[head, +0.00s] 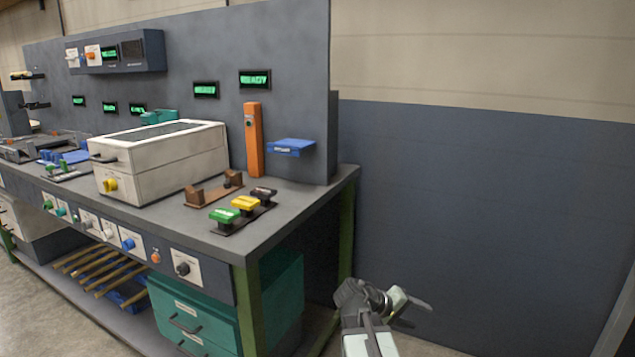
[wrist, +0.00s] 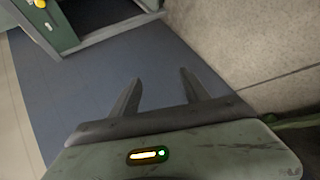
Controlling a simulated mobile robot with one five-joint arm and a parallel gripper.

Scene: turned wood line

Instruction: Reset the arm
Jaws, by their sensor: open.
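My gripper (head: 418,303) is at the lower middle of the head view, in front of the bench's right end and apart from it. In the wrist view my gripper (wrist: 160,88) has its two fingers spread with nothing between them. Beyond the fingers the wrist view shows a bare blue-grey surface.
A grey workbench (head: 300,205) fills the left. It carries a white lidded box (head: 160,160), an orange post (head: 253,140), a blue shelf (head: 291,147) and green, yellow and dark blocks on a strip. Teal drawers (head: 195,320) sit below. A blue-grey wall (head: 480,200) is at right.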

